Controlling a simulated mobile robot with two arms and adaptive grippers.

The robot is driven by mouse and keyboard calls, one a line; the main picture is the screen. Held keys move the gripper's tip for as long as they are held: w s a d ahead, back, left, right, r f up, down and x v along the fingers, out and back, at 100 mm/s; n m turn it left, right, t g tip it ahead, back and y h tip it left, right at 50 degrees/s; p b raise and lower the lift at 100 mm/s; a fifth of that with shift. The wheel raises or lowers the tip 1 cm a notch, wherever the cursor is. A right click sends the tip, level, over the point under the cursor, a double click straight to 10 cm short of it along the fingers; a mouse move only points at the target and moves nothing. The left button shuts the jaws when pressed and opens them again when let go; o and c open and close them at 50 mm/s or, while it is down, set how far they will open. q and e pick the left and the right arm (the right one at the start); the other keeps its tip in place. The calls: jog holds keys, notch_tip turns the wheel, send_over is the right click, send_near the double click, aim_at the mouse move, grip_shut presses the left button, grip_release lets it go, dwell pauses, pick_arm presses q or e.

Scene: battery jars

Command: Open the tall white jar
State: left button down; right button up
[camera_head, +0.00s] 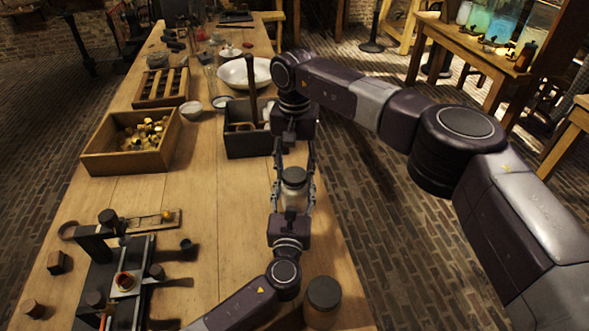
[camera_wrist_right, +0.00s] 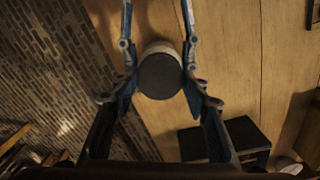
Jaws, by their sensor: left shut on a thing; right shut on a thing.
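The tall white jar (camera_head: 293,192) with its dark round lid (camera_head: 295,175) is near the right edge of the wooden table, between my two grippers. In the right wrist view the lid (camera_wrist_right: 160,76) faces the camera, with a strip of the pale jar (camera_wrist_right: 159,48) behind it. My left gripper (camera_head: 292,197) reaches in from the front and is shut on the jar body. My right gripper (camera_head: 295,172) comes from the far side and is shut on the lid, one finger on each side. The lid appears to sit on the jar. Whether the jar's base touches the table is hidden.
Another dark-lidded jar (camera_head: 322,294) stands at the table's front right. A dark wooden box (camera_head: 247,146) is left of my right gripper. A crate of brass pieces (camera_head: 127,160) and a black apparatus (camera_head: 110,275) stand farther left. The table's middle is clear.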

aim_at(295, 174)
jog(key=shift+r, duration=0.2)
dwell(0.4)
jog(key=shift+r, duration=0.9)
jog(key=shift+r, duration=0.1)
jog(key=shift+r, duration=1.95)
pick_arm(q)
jog(key=c, duration=0.9)
grip_release()
jog(key=shift+o, duration=0.2)
jog(key=shift+s, duration=0.1)
